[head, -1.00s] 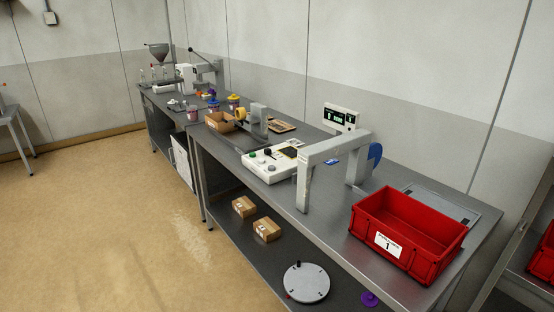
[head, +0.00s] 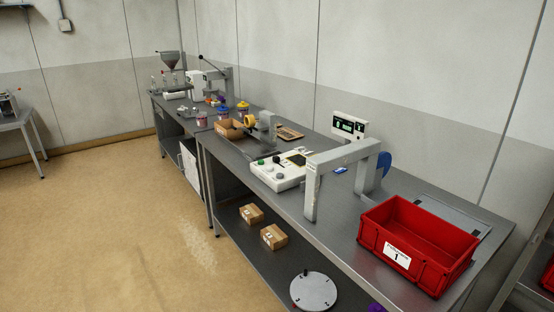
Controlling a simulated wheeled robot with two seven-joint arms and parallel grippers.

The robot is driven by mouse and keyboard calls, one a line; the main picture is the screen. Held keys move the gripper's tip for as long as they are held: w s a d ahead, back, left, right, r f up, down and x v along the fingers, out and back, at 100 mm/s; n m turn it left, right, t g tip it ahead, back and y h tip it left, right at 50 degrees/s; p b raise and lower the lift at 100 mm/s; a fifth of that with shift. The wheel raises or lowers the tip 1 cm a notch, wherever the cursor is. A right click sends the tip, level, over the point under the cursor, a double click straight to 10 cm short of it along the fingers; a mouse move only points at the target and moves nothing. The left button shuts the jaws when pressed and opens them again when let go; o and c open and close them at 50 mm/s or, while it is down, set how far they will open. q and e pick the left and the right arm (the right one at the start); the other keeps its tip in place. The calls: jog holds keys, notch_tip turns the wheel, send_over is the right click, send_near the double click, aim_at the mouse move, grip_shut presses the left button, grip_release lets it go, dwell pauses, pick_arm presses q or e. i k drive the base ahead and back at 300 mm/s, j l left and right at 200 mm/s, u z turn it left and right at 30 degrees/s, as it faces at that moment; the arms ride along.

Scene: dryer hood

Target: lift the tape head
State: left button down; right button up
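The tape head is most likely the grey upright unit (head: 267,129) with a yellow tape roll (head: 250,121) at its left side. It stands on the long steel bench, next to an open cardboard box (head: 229,129). The roll partly overlaps the box in this view. The unit is small here, so its catch or hinge cannot be made out. Neither of my grippers is in the head view.
A white control box (head: 278,172), a grey arch (head: 340,170) and a red crate (head: 420,240) stand on the bench (head: 330,236) to the right. Small cartons (head: 273,237) and a round grey plate (head: 313,291) lie on the lower shelf. The floor (head: 120,230) at left is clear.

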aim_at(249, 120)
jog(key=i+j+z, duration=0.1)
jog(key=i+j, duration=0.3)
jog(key=i+j+z, duration=0.1)
jog(key=i+j, duration=0.3)
jog(key=j, duration=0.15)
jog(key=i+j+z, duration=0.1)
jog(key=i+j, duration=0.3)
jog(key=j, duration=0.15)
